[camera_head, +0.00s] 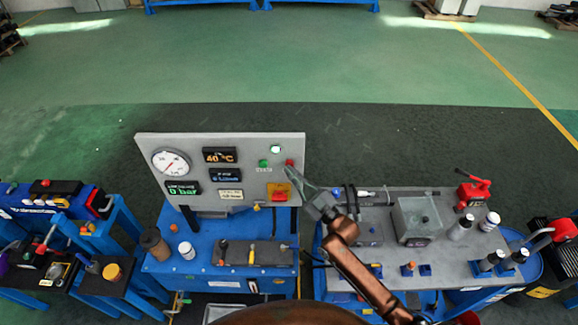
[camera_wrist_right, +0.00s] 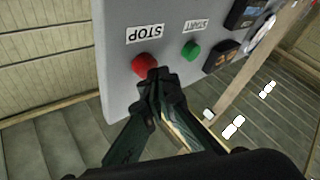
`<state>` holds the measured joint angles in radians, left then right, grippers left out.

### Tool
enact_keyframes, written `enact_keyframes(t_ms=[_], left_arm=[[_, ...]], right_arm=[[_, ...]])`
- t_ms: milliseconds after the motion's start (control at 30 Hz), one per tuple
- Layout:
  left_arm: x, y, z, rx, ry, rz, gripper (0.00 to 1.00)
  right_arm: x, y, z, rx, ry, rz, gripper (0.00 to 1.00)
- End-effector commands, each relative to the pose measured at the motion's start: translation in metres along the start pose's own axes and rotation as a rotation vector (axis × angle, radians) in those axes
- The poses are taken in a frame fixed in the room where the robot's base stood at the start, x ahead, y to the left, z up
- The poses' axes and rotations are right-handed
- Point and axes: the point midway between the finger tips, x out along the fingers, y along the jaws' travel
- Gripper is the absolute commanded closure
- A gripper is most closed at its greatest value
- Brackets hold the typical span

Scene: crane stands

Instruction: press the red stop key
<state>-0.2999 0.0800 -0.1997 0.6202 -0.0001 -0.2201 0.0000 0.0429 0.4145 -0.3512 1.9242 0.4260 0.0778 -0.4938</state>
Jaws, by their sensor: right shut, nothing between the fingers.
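The red stop key (camera_head: 289,162) is a round button near the right edge of the grey panel (camera_head: 235,145) in the head view. In the right wrist view the red stop key (camera_wrist_right: 145,63) sits beside an upside-down STOP label (camera_wrist_right: 145,34). My right gripper (camera_head: 290,170) reaches up from the lower right to the panel. In the wrist view its shut, empty fingertips (camera_wrist_right: 156,80) overlap the key's lower edge; I cannot tell whether they touch it. My left gripper is not in view.
A green start key (camera_wrist_right: 191,50) is next to the red one. A yellow-and-red switch (camera_head: 279,191) sits below on the panel. A gauge (camera_head: 171,163) and displays fill the panel's left. A blue bench (camera_head: 200,270) and a grey bench (camera_head: 400,270) with bottles stand in front.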

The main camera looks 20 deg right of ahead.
Motion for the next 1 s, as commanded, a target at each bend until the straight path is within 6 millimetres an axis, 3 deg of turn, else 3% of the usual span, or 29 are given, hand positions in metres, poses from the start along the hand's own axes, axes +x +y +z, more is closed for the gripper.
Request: enact_keyframes(t_ms=[1000], left_arm=[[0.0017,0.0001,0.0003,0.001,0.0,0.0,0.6]], right_arm=[[0.0052,0.0039,0.0032,0.0,0.0,0.0,1.0]])
